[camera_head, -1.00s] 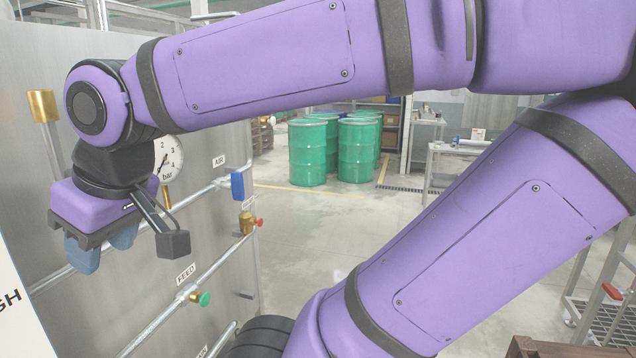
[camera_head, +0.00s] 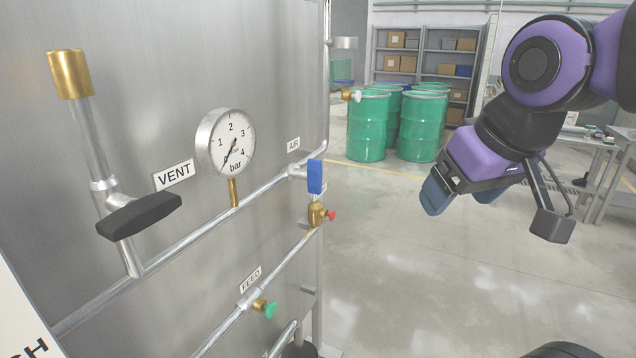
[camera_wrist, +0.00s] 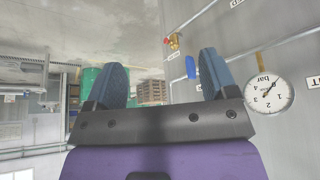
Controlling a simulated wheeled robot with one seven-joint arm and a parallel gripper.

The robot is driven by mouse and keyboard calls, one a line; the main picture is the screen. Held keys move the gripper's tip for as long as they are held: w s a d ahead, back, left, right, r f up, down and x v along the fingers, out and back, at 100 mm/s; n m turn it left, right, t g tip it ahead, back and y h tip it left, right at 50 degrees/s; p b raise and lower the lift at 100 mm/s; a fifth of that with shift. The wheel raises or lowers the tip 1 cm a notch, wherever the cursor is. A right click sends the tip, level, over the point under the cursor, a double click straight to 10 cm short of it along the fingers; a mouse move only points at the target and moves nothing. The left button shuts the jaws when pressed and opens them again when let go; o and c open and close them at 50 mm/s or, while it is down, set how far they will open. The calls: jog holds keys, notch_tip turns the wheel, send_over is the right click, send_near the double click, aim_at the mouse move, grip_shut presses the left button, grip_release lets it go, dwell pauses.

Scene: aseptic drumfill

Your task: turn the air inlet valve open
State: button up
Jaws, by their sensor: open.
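The air inlet valve has a blue handle (camera_head: 315,176) beside the AIR label (camera_head: 293,145), on the pipe at the right edge of the steel panel. The handle stands upright, across the pipe. It also shows in the wrist view (camera_wrist: 190,67), just left of the right finger. My gripper (camera_head: 437,196) is to the right of the panel, over open floor, clear of the handle. Its blue fingers are apart in the wrist view (camera_wrist: 165,75), with nothing between them.
A pressure gauge (camera_head: 225,143) and a black-handled VENT valve (camera_head: 140,214) are left of the blue handle. A brass valve with a red knob (camera_head: 318,214) is just below it. A green FEED knob (camera_head: 268,308) is lower. Green drums (camera_head: 367,128) stand behind; the floor between is clear.

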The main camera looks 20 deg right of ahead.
jog(key=shift+d, duration=0.4)
